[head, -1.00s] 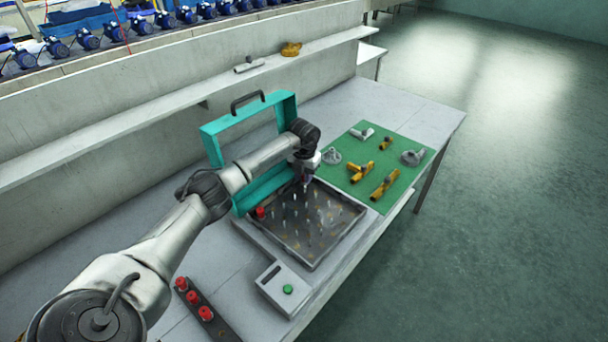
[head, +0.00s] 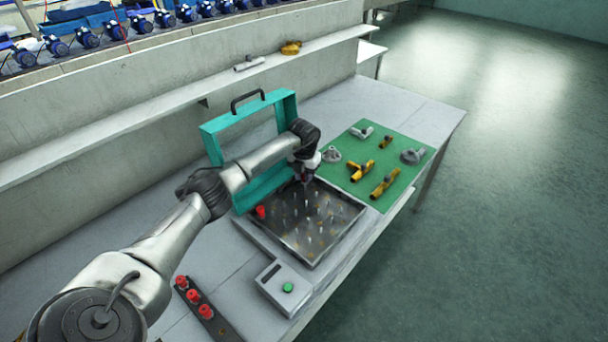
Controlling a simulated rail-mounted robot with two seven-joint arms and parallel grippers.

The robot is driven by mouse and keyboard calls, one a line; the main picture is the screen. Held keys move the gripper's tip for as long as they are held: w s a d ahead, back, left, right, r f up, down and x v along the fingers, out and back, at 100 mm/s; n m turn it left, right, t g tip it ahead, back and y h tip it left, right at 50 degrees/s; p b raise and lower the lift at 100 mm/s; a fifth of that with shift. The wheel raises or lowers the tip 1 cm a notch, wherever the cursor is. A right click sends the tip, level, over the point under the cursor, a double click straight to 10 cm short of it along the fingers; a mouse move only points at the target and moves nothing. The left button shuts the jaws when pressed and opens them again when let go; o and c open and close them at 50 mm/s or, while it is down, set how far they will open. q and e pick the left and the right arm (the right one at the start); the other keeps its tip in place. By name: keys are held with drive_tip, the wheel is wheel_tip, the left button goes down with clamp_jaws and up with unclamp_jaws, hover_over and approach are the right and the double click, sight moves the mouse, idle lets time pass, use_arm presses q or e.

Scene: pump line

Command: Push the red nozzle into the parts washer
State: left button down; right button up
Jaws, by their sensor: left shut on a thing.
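The parts washer is a grey basin with several upright pins (head: 325,240) and a raised teal lid (head: 215,148) at its back. A red nozzle (head: 261,211) stands at the basin's left corner. My left gripper (head: 306,181) points down over the back part of the basin, to the right of that nozzle and apart from it. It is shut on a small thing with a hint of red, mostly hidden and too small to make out. More red nozzles (head: 193,296) sit on a dark rack at the front left. My right gripper is out of view.
A control box with a green button (head: 288,287) stands in front of the basin. A green mat (head: 399,143) to the right holds yellow and grey fittings. The raised lid stands close behind my left gripper. A shelf (head: 205,93) runs along the wall.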

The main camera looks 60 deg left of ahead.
use_arm(q)
drive_tip(key=shift+f, duration=0.1)
drive_tip(key=c, duration=1.3)
unclamp_jaws()
drive_tip(key=o, duration=0.4)
drive_tip(key=shift+d+f, duration=0.1)
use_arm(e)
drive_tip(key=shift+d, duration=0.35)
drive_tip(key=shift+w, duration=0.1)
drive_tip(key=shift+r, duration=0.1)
